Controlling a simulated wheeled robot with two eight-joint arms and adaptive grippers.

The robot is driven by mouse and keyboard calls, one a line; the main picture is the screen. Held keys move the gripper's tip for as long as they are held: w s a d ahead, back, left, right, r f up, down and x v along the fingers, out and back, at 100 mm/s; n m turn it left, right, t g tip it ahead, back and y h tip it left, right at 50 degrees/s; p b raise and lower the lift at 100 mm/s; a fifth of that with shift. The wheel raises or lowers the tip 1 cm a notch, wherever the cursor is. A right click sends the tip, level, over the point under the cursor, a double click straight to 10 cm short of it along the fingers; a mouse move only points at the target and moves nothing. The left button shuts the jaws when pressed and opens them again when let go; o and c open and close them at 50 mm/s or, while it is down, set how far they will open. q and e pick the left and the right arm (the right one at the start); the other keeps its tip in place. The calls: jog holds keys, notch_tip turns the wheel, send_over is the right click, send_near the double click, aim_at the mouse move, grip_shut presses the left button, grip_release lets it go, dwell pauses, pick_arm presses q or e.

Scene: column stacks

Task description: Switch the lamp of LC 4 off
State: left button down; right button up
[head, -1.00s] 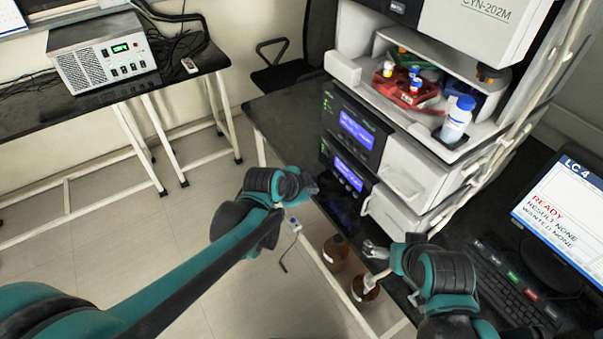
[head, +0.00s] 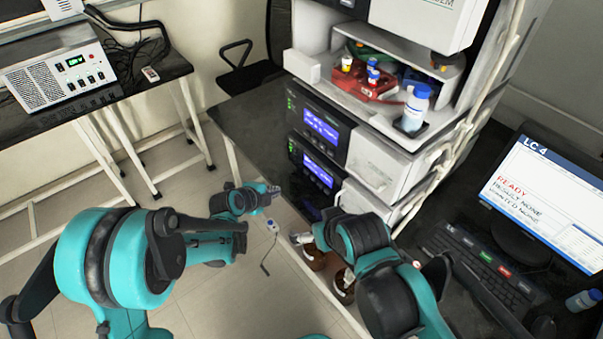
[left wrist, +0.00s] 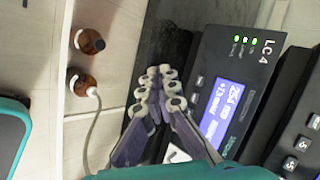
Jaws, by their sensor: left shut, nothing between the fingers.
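The LC 4 column stack has two dark modules with blue screens, an upper one (head: 325,127) and a lower one (head: 316,169). In the left wrist view a dark module (left wrist: 235,85) labelled LC 4 shows three lit green lights (left wrist: 245,40) and a blue screen (left wrist: 222,108) reading 254 nm. My left gripper (head: 276,189) is shut and empty, apart from and left of the lower module in the head view. Its fingers (left wrist: 162,76) lie beside the labelled module in the wrist view.
Brown bottles (left wrist: 88,41) stand near the bench edge. A monitor (head: 550,195) marked LC 4 READY and a keyboard (head: 475,265) are at right. A red vial rack (head: 368,84) and a blue-capped bottle (head: 415,108) sit higher on the stack. Floor shows at left.

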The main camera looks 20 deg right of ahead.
aim_at(306, 173)
pick_arm(q)
jog(key=w+d, duration=0.1)
jog(key=d, duration=0.3)
jog(key=w+d, duration=0.1)
jog(key=d, duration=0.2)
jog(key=shift+w+d+p, duration=0.1)
jog(key=shift+w+p, duration=0.2)
jog(key=shift+p, duration=0.05)
jog(key=shift+w+d, duration=0.25)
jog(key=shift+d, duration=0.35)
dwell(0.8)
jog(key=shift+w+d, duration=0.1)
jog(key=shift+d, duration=0.3)
jog(key=shift+w+d, duration=0.15)
jog(key=shift+d, duration=0.2)
dwell(0.5)
dwell(0.4)
jog(key=shift+s+a+b, duration=0.3)
jog(key=shift+a+b, duration=0.05)
jog(key=shift+a, duration=0.45)
